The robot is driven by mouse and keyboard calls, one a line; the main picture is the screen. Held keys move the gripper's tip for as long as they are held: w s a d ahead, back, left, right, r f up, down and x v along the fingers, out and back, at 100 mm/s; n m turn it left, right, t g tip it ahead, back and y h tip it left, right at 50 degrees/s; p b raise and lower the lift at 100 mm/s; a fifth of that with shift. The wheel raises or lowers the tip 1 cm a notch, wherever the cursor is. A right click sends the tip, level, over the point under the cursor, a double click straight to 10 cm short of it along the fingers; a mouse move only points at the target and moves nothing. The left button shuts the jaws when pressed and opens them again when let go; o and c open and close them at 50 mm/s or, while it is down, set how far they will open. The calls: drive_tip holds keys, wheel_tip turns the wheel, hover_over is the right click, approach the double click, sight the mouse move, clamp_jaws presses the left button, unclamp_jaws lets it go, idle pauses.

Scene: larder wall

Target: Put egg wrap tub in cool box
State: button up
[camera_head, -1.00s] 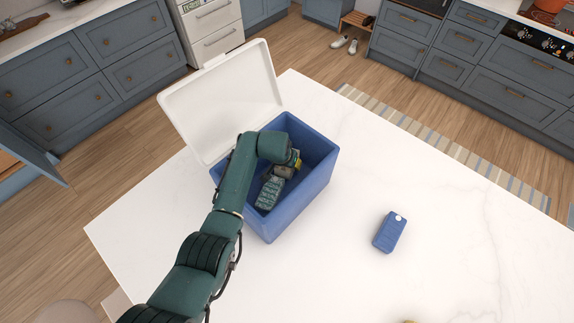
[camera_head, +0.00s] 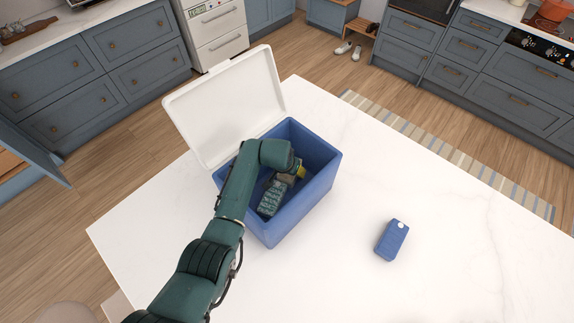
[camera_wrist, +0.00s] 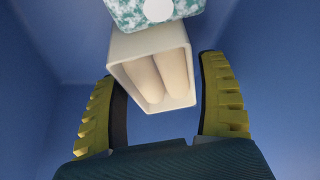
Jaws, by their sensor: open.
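The open cool box (camera_head: 288,222) is a blue bin with a raised white lid (camera_head: 222,108), standing on the white counter. My gripper (camera_head: 293,177) reaches down inside it. In the wrist view my gripper (camera_wrist: 158,85) is open, with its yellow-ridged fingers spread to either side of a white tub. This tub (camera_wrist: 122,76), with two pale rolls inside, looks like the egg wrap tub. It lies tilted with its open end towards the camera, apparently within the blue walls. In the head view my gripper and wrist mostly hide it.
A teal speckled pack (camera_head: 271,198) lies in the box beside my gripper; a similar speckled thing with a white disc (camera_wrist: 158,10) touches the tub's far end. A blue pack (camera_head: 391,240) lies on the counter to the right. The counter (camera_head: 430,190) around it is clear.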

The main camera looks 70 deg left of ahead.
drive_tip(key=p+v, duration=0.1)
drive_tip(key=v, duration=0.9)
drive_tip(key=shift+d+r, duration=0.1)
drive_tip(key=shift+r, duration=0.15)
drive_tip(key=w+d+r+m+t+y+p, duration=0.1)
drive_tip(key=w+d+r+m+t+p, duration=0.15)
drive_tip(key=w+d+r, duration=0.6)
drive_tip(key=w+d+r+m+t+y+p, duration=0.1)
drive_tip(key=w+d+r+t+p, duration=0.3)
drive_tip(key=r, duration=0.8)
drive_tip(key=w+d+r+m+t+y+p, duration=0.1)
drive_tip(key=w+d+r+m+t+p, duration=0.1)
drive_tip(key=w+d+r, duration=0.65)
drive_tip(key=s+d+r+m+t+h+p, duration=0.25)
drive_tip(key=d+r+t, duration=0.25)
drive_tip(key=d+r, duration=1)
drive_tip(key=s+d+r+m+t+h+p, duration=0.1)
drive_tip(key=s+d+r+t+h, duration=0.1)
drive_tip(key=s+d+r, duration=0.2)
drive_tip(key=s+d+r+m+t+h+p, duration=0.1)
drive_tip(key=s+d+r+t+h+p, duration=0.1)
drive_tip(key=s+d+r, duration=0.3)
drive_tip(key=d+r+t, duration=0.1)
drive_tip(key=d+r, duration=0.3)
drive_tip(key=r, duration=0.3)
drive_tip(key=shift+s+d+r+t+h, duration=0.15)
drive_tip(key=shift+d+r+t+h, duration=0.2)
